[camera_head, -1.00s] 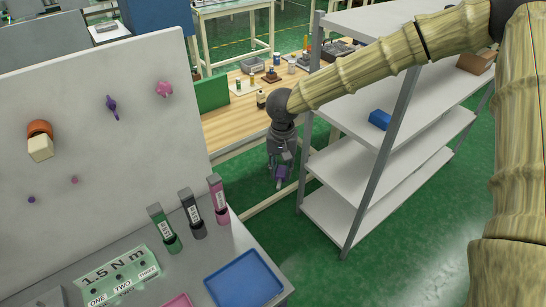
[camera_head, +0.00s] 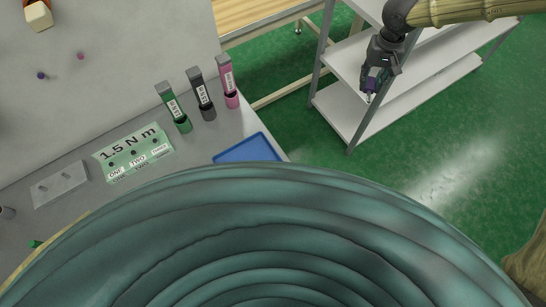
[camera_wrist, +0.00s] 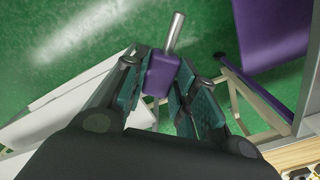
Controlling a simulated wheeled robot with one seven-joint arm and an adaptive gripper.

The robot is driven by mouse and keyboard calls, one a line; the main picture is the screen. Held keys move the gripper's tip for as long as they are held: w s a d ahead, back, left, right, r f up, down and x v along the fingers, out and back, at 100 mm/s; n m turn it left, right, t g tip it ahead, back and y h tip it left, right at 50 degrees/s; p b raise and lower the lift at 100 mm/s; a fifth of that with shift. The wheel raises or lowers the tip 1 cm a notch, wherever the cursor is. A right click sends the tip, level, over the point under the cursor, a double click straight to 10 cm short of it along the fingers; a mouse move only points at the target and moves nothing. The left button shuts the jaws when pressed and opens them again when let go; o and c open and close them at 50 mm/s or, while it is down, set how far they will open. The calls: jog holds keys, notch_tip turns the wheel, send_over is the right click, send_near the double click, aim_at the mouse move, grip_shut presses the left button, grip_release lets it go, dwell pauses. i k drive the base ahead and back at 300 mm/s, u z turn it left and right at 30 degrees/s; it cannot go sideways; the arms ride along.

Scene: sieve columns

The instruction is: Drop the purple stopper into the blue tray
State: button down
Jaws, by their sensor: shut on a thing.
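My gripper (camera_head: 373,80) is shut on the purple stopper (camera_wrist: 162,73), a small purple block with a metal pin sticking out. In the head view the gripper hangs at the upper right, in front of the shelf rack, with the stopper (camera_head: 370,86) pointing down. In the wrist view the stopper sits between the fingertips with green floor beyond. The blue tray (camera_head: 246,149) lies on the grey bench at its right corner. Only its far part shows; a part of my own body hides the rest. The gripper is well to the right of the tray and apart from it.
Green, dark grey and pink upright tools (camera_head: 203,93) stand on the bench just behind the tray. A green label plate (camera_head: 133,153) lies to their left. The white shelf rack (camera_head: 348,111) stands close by the gripper. Open floor lies between bench and rack.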

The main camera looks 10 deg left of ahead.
aim_at(257, 159)
jog(key=z, duration=0.2)
jog(key=k, duration=1)
jog(key=u, duration=0.95)
